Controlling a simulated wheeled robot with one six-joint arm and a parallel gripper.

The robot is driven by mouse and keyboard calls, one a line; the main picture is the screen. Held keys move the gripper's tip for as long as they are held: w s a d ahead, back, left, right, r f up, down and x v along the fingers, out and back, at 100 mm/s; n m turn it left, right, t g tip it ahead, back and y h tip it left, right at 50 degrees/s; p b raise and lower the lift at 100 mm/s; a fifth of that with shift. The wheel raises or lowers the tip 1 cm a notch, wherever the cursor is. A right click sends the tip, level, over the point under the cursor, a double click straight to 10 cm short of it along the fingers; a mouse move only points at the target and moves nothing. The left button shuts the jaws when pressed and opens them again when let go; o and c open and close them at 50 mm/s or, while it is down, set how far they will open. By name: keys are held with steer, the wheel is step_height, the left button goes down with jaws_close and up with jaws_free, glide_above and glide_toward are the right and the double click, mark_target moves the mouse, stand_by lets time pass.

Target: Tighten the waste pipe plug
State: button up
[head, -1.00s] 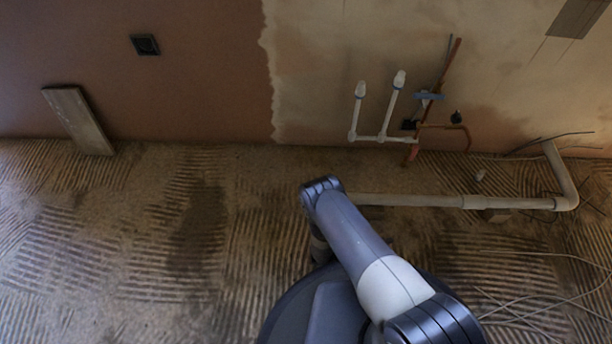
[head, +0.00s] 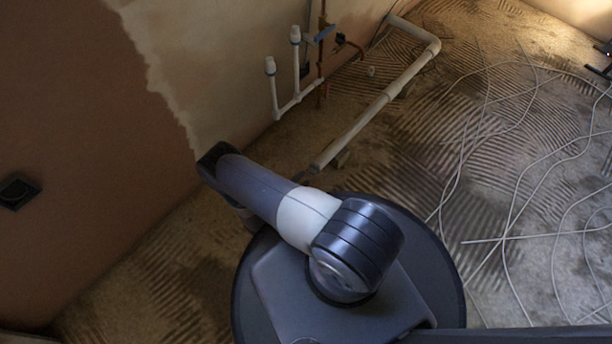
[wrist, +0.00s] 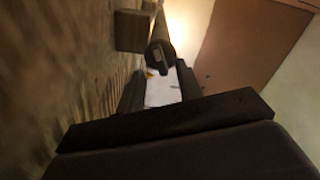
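The pale waste pipe (head: 382,98) lies low along the wall in the head view, its near end close to my arm. In the wrist view the pipe (wrist: 161,27) runs away from me, and its near end carries a dark round plug (wrist: 159,56). My gripper (wrist: 160,76) has its two dark fingers apart, with the plug just beyond and between the tips. I cannot tell whether they touch it. A white piece with a yellow spot (wrist: 161,90) shows between the fingers; what it is is unclear. My gripper is hidden in the head view.
A block (wrist: 133,30) stands beside the pipe. White upright pipes (head: 284,82) and copper pipes rise at the wall. Loose pale cables (head: 515,190) cover the floor at right. A dark wall box (head: 16,191) is at left. Ridged floor lies between.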

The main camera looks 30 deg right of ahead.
mark_target(310, 173)
steer(key=shift+x, duration=1.6)
jaws_close()
